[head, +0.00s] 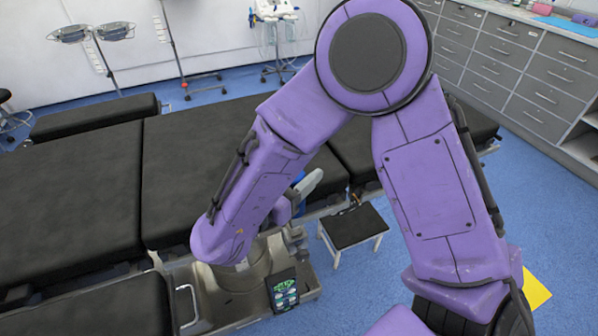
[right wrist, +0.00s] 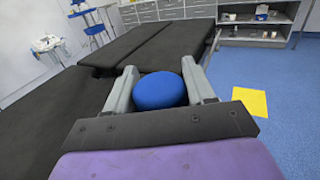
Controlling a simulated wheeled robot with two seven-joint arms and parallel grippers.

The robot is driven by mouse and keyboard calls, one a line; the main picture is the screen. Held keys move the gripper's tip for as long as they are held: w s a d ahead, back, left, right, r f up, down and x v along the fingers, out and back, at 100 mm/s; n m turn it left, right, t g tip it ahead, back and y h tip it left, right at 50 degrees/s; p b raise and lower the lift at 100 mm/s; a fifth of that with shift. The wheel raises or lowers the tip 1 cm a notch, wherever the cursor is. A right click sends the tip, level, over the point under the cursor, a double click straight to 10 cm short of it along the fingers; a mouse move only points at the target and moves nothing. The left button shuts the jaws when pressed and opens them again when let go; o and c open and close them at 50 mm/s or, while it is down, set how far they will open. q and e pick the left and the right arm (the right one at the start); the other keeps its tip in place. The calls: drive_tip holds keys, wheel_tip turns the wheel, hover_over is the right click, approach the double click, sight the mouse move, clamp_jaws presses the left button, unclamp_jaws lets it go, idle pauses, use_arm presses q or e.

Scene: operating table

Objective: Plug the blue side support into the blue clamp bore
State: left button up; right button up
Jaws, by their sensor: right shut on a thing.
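The blue side support (right wrist: 160,91) shows in the right wrist view as a round blue pad. It sits between the two grey fingers of my right gripper (right wrist: 159,70), which is shut on it. In the head view the right gripper (head: 306,187) is mostly hidden behind my own purple forearm; one grey finger and small bits of blue show beside the operating table's (head: 190,150) near edge. I cannot tell the blue clamp or its bore apart in either view. My left gripper is not in view.
A small black-topped step stool (head: 355,227) stands on the floor right of the table base. A control panel (head: 283,290) sits low by the base. A yellow sheet (head: 535,290) lies on the blue floor. Grey drawer cabinets (head: 520,70) line the back right.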

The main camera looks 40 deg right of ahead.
drive_tip(key=o, duration=1.3)
drive_tip(key=shift+f, duration=0.1)
drive_tip(key=b+v, duration=0.2)
drive_tip(key=v, duration=0.8)
drive_tip(key=shift+a, duration=0.3)
